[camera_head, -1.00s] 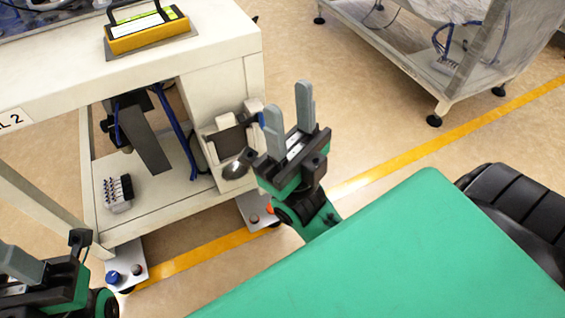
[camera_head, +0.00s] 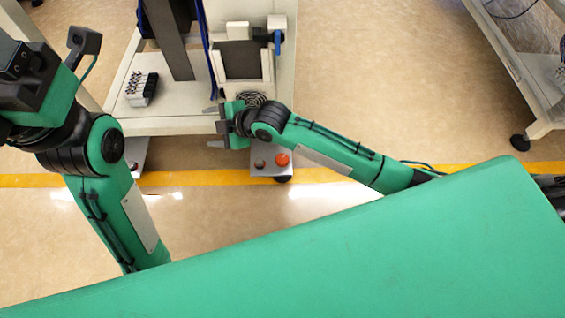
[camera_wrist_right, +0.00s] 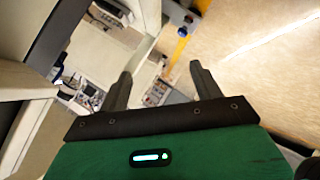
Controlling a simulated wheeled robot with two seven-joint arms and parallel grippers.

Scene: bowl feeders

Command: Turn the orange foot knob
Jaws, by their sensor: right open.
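The orange foot knob (camera_head: 282,159) sits on a light metal foot plate (camera_head: 271,171) at the lower right corner of the cream machine frame, beside a small dark bolt. My right gripper (camera_head: 213,127) is open and empty, left of and a little above the knob in the head view, with its fingers pointing left, away from it. Its two separated fingers also show in the right wrist view (camera_wrist_right: 162,85); I cannot make out the orange knob there. My left gripper (camera_head: 25,65) is at the upper left edge; its fingers cannot be made out.
The cream frame's lower shelf (camera_head: 180,122) is close to my right gripper and carries a small connector block (camera_head: 141,88). A yellow floor line (camera_head: 210,178) runs past the feet. A second frame (camera_head: 530,90) stands at the right, with open floor between.

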